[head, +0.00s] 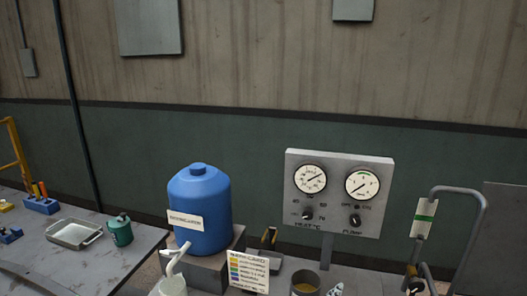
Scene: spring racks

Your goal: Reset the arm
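Neither of my grippers nor my arms can be made out in the head view. A blue rounded tank (200,213) with a white label stands on a grey block behind the bench. A grey control panel (337,193) with two round dials and two black knobs stands upright on a post to its right.
A left table (125,262) holds a metal tray (75,234), a green can (120,231) and a blue tool holder (40,204). In front stand a white spouted container (172,287), a sign card (248,272) and an open cup (305,285). A grey bent pipe (460,190) rises at right.

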